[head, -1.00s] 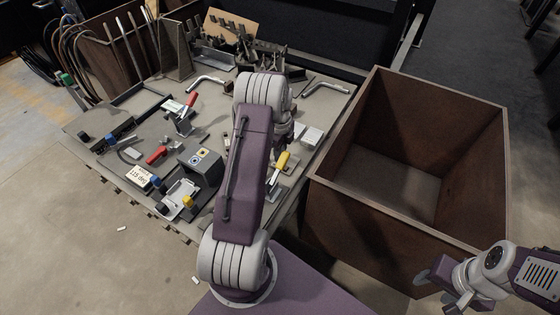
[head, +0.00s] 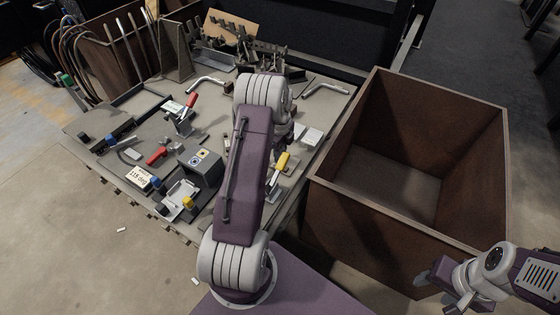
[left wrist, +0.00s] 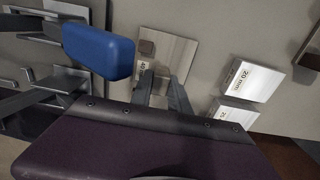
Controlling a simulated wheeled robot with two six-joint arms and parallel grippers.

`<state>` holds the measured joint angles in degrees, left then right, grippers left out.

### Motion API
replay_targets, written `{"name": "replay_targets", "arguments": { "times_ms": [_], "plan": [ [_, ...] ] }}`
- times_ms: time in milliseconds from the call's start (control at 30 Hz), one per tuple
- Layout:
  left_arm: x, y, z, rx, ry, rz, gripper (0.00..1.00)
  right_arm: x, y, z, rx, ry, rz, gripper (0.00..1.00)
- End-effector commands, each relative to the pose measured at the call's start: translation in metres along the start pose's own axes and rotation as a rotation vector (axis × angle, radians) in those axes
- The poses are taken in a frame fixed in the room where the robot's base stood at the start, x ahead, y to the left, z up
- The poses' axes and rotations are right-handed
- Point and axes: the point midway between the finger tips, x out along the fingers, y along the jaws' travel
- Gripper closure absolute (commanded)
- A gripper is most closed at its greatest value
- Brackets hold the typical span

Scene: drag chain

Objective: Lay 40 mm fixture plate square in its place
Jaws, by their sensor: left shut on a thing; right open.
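The 40 mm fixture plate (left wrist: 172,50) is a pale square with a small brown square near one corner and a white label at its left edge. It shows in the left wrist view just beyond my left fingers. In the head view my left arm hides that gripper and the plate. I cannot tell whether the plate touches the bench. My right gripper (head: 440,287) is open and empty at the lower right, beside the large brown bin.
A plate labelled 20 mm (left wrist: 252,80) and another labelled plate (left wrist: 232,113) lie right of the held plate. A blue-capped part (left wrist: 98,50) stands close on the left. The bench (head: 233,93) carries clamps and blocks; the brown bin (head: 400,172) stands right of it.

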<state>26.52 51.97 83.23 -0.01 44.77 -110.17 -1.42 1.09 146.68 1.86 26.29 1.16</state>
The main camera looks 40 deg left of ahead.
Motion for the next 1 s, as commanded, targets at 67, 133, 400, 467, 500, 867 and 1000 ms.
{"name": "replay_targets", "arguments": {
  "times_ms": [67, 133, 400, 467, 500, 867, 1000],
  "plan": [
    [0.0, 0.0, 0.0, 0.0, 0.001, 0.001, 1.0, 0.0, 0.0, 0.0, 0.0, 0.0, 0.0, 0.47],
    [0.0, 0.001, 0.0, 0.0, 0.001, 0.002, 1.0, 0.0, 0.0, 0.0, 0.0, 0.0, 0.0, 0.47],
    [0.0, 0.001, 0.0, 0.0, 0.001, 0.002, 1.0, 0.0, 0.0, 0.0, 0.0, 0.0, 0.0, 0.47],
    [0.0, 0.0, 0.0, 0.0, 0.0, 0.0, 1.0, 0.0, 0.0, 0.0, 0.0, 0.0, 0.0, 0.47],
    [0.0, 0.0, 0.0, 0.0, 0.0, 0.0, 1.0, 0.0, 0.0, 0.0, 0.0, 0.0, 0.0, 0.47],
    [-0.021, -0.001, 0.0, 0.0, 0.0, 0.0, 1.0, -0.021, 0.0, -0.002, 0.0, 0.0, 0.0, 0.47],
    [-0.017, -0.021, 0.005, 0.0, 0.0, 0.0, 1.0, -0.029, -0.001, -0.003, 0.0, 0.0, 0.0, 0.47]
  ]
}}
